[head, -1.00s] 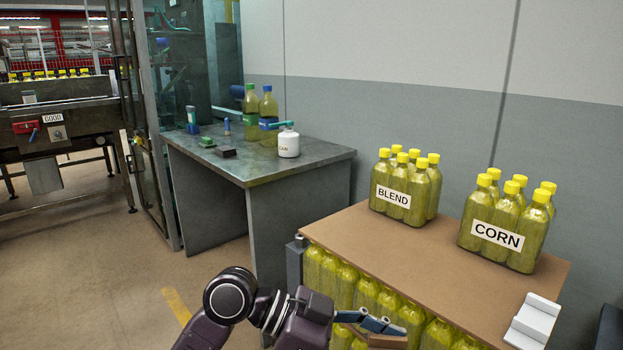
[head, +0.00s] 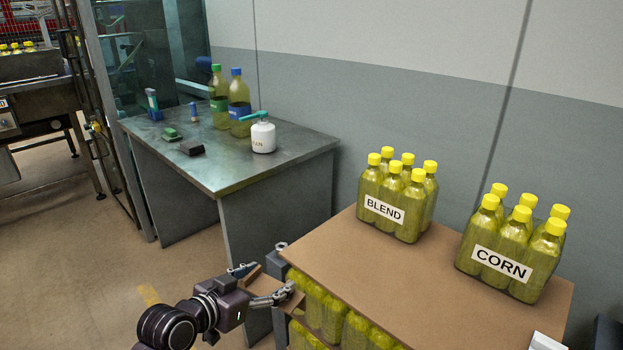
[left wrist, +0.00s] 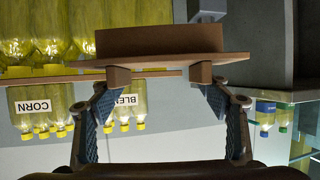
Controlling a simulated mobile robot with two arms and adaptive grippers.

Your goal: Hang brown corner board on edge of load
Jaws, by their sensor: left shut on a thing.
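My left gripper (head: 265,285) is shut on the brown corner board (head: 258,281), beside the left corner of the load. In the left wrist view, which is upside down, the corner board (left wrist: 160,42) sits between the two fingers (left wrist: 160,75), with one flange seen edge-on. The load is several yellow-green bottles (head: 328,315) under a flat brown sheet (head: 400,285). The board is close to the sheet's left end; I cannot tell whether they touch. My right gripper is not in view.
Bottle packs marked BLEND (head: 396,200) and CORN (head: 510,250) stand on the sheet. A white piece (head: 546,342) sits at its right near edge. A metal table (head: 300,165) with bottles and a white can stands behind left. Floor at the left is clear.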

